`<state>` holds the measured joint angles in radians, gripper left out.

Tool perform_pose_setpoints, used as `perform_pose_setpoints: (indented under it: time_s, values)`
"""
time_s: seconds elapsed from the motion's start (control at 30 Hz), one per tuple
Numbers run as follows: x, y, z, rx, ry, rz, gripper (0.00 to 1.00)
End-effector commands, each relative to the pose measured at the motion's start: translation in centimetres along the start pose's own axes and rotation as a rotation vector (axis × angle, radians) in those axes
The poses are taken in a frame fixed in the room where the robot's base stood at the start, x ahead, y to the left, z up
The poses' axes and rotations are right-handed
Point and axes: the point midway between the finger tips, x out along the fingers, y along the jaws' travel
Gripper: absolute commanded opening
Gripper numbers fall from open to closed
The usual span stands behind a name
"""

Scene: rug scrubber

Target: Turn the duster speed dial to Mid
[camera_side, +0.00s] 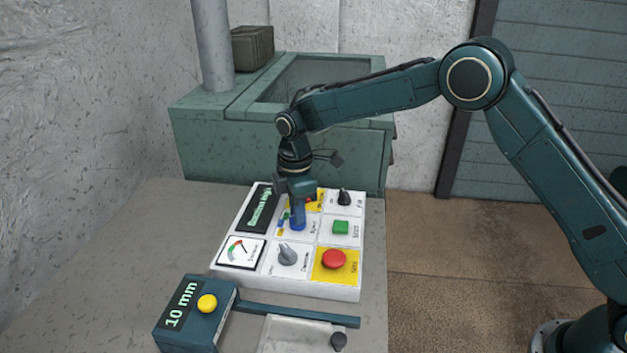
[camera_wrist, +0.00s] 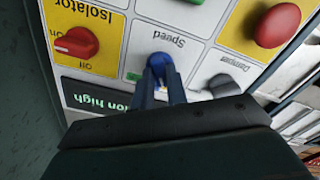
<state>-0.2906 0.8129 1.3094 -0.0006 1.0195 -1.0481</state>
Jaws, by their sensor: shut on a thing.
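The blue speed dial (camera_wrist: 160,64) sits on a white panel cell marked "Speed" in the wrist view. My gripper (camera_wrist: 163,82) is over it from above, with its fingers closed around the dial. In the side view my gripper (camera_side: 297,205) points down at the blue dial (camera_side: 298,222) on the white control panel (camera_side: 318,291). A little green and yellow marking shows beside the dial. The fingers hide part of the dial and its scale, so I cannot read its setting.
Around the dial are a red isolator knob (camera_wrist: 77,42), a grey damper knob (camera_side: 287,255), a red button (camera_side: 334,259), a green button (camera_side: 340,227) and a black knob (camera_side: 344,197). A display (camera_side: 258,208) lies left. A box reading "10 mm" (camera_side: 195,315) stands in front.

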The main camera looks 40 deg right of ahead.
Motion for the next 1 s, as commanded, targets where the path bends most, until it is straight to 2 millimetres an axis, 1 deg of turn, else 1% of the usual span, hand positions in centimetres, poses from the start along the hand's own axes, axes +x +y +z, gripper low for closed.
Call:
perform_pose_setpoints:
  time_s: [0.4,0.6,0.8,1.0]
  values:
    - [-0.09,0.01,0.01,0.323,0.0,0.0,0.0]
    - [-0.1,0.01,0.01,0.455,0.0,0.0,0.0]
    - [-0.11,0.02,0.01,0.532,0.0,0.0,0.0]
    - [-0.12,0.02,0.01,0.556,0.0,0.001,0.0]
